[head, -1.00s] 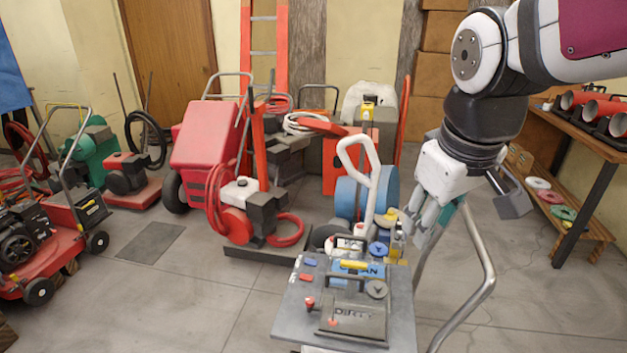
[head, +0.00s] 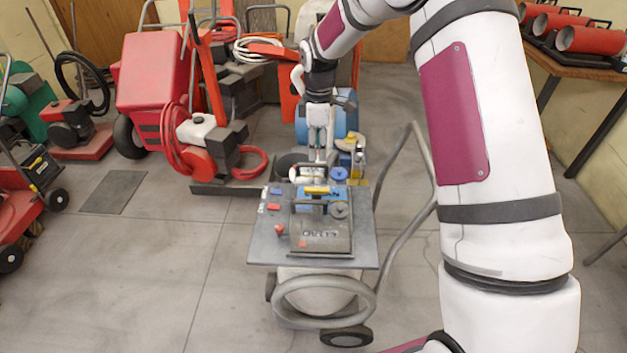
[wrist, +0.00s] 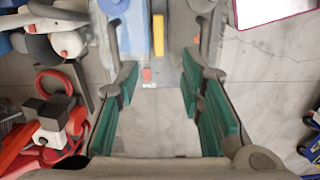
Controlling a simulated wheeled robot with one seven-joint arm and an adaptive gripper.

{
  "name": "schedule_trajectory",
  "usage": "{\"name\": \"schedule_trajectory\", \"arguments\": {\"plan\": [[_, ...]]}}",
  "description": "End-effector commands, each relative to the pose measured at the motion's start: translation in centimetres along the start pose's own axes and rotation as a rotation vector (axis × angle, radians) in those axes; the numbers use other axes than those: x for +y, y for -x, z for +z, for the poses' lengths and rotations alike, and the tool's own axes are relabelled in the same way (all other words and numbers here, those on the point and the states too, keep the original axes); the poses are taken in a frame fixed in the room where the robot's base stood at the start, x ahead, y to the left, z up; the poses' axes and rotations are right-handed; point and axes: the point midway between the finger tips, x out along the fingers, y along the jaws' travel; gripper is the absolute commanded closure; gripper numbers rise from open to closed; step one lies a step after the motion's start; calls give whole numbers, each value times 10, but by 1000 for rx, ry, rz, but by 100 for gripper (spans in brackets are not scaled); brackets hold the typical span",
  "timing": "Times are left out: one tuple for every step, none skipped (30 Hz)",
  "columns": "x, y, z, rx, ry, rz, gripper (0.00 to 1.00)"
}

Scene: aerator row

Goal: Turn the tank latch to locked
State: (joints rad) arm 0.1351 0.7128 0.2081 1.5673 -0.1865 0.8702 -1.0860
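A small wheeled cart has a grey top (head: 262,245) carrying a dark box with raised lettering (head: 321,235), a yellow bar (head: 316,190), a blue round knob (head: 339,174) and a grey round knob (head: 340,210). I cannot tell which part is the tank latch. My gripper (head: 319,155) hangs fingers down at the far side of this top, apart from the knobs as far as I can see. In the wrist view my gripper (wrist: 160,95) is open and empty, teal pads wide apart.
A curved grey cart handle (head: 425,170) rises at the right. A red machine with a hose (head: 205,150) stands left of the cart. A blue drum (head: 345,125) is behind it. A bench with red cylinders (head: 575,40) is at the right. Floor in front left is clear.

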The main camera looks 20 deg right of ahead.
Motion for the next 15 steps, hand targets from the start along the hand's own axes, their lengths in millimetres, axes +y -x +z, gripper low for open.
{"name": "schedule_trajectory", "arguments": {"plan": [[1,-7,-1,1,12,-8,65],[2,-9,-1,2,19,-9,65],[3,-12,-2,3,26,-11,65],[3,-14,-2,3,28,-12,65],[3,-16,-2,3,30,-13,65],[3,-18,-2,2,31,-14,65],[3,-21,-2,2,31,-15,65],[2,-24,-2,2,31,-15,65],[2,-29,-2,2,30,-15,65],[2,-34,-1,2,30,-16,65],[1,-38,-1,1,30,-17,65],[1,-46,-1,1,29,-17,65],[1,-52,-1,2,29,-17,65],[0,-58,-1,1,29,-17,65],[0,-66,-2,2,30,-16,65]]}}
